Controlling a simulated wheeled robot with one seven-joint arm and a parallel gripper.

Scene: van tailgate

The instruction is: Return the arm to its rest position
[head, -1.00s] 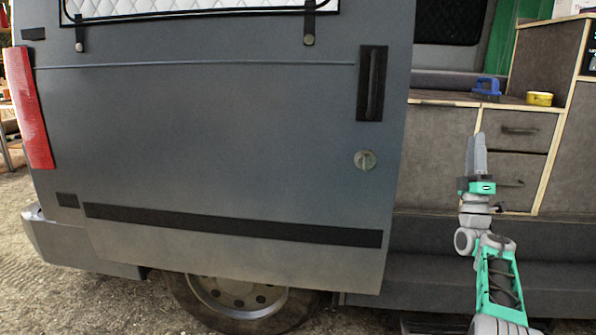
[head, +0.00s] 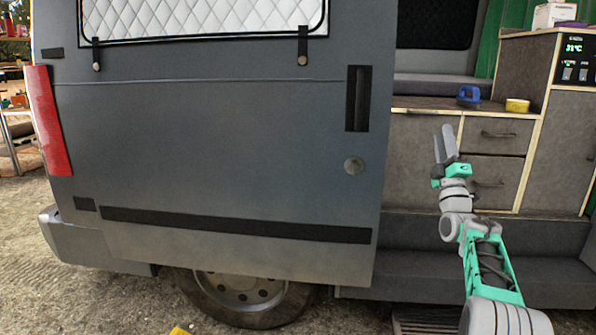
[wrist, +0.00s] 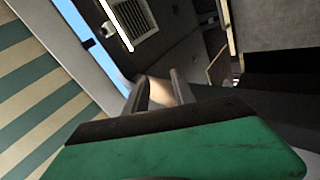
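My gripper (head: 443,137) is raised in front of the grey drawers at the right of the head view, its fingers pointing up. The two fingers stand apart with nothing visible between them. In the wrist view the gripper (wrist: 159,84) also shows its two dark fingers spread, with a pale patch behind the gap. My green and grey arm reaches up from the bottom right of the head view, bent at the elbow.
The grey van door (head: 220,150) fills the left and middle. A blue brush (head: 468,97) and a yellow tin (head: 517,105) stand on the counter (head: 425,103) behind my gripper. A dark step (head: 420,270) lies below the drawers (head: 497,150). Gravel ground (head: 90,290) is at lower left.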

